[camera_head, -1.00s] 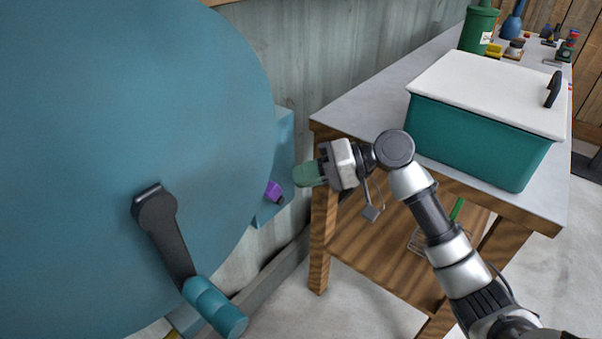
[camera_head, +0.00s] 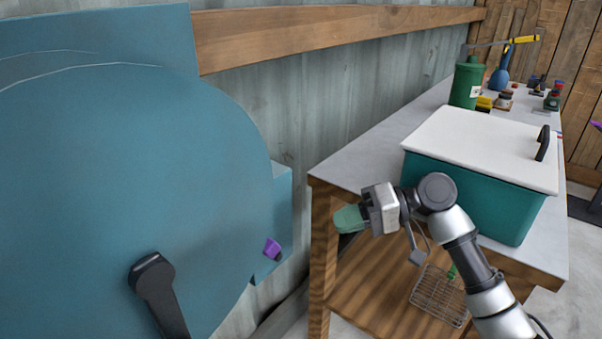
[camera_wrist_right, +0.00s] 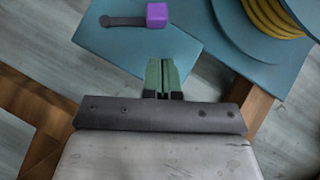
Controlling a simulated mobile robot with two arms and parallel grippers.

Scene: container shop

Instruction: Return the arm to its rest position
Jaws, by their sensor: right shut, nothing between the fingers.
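My right gripper (camera_head: 350,219) has green fingers and is shut and empty. In the head view it points left, in front of the wooden leg of the workbench (camera_head: 322,270), with the arm coming in from the lower right. In the right wrist view the closed fingers (camera_wrist_right: 162,72) lie side by side with nothing between them. A blue housing panel (camera_wrist_right: 130,42) with a purple knob (camera_wrist_right: 157,15) on a dark lever lies beyond the fingertips. The knob (camera_head: 272,248) also shows in the head view, left of and apart from the gripper. My left gripper is not in view.
A large teal reel (camera_head: 130,180) with a black crank (camera_head: 155,280) fills the left. A teal box with a white lid (camera_head: 480,145) stands on the workbench, close behind my arm. A wire basket (camera_head: 438,297) sits on the lower shelf. A yellow hose (camera_wrist_right: 270,18) shows on the reel.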

